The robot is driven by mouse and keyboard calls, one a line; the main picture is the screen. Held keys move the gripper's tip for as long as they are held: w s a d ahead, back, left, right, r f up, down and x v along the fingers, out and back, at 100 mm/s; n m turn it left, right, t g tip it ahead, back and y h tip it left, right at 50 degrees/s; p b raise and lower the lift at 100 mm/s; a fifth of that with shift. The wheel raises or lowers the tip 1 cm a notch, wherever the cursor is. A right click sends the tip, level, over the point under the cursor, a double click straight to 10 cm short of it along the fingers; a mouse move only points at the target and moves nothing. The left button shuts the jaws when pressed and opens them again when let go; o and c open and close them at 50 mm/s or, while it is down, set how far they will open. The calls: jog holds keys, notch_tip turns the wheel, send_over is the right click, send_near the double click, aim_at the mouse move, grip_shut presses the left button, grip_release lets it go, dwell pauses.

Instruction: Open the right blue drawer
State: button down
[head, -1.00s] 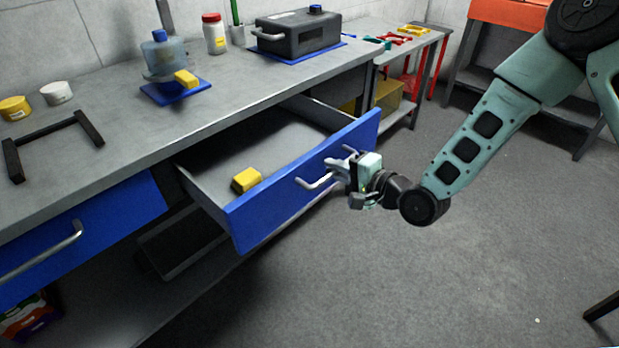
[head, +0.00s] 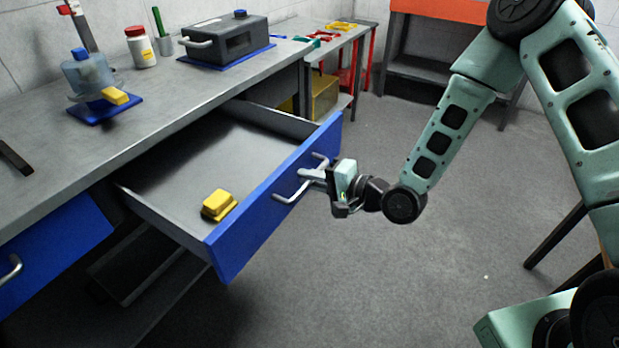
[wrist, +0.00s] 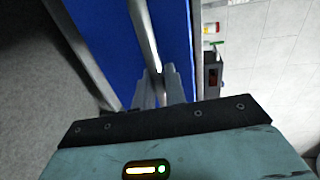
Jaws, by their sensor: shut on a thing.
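The right blue drawer (head: 235,245) stands pulled well out from under the grey workbench. A yellow block (head: 218,205) lies inside it near the front. My gripper (head: 308,174) is at the drawer's front, shut on its metal handle (head: 290,194). In the wrist view the fingers (wrist: 158,88) close around the handle bar (wrist: 143,35) in front of the blue drawer face (wrist: 178,30).
The workbench (head: 165,105) holds a dark grey box (head: 228,40) on a blue mat, a bottle on a blue tray, and a white jar (head: 140,48). A left blue drawer (head: 60,245) is beside it. The floor (head: 400,270) in front is clear.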

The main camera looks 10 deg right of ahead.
jog(key=c, duration=1.5)
grip_release()
jog(key=p+v, duration=0.6)
jog(key=v, duration=1.1)
jog(key=shift+s+p, duration=0.25)
jog(key=shift+p, duration=0.15)
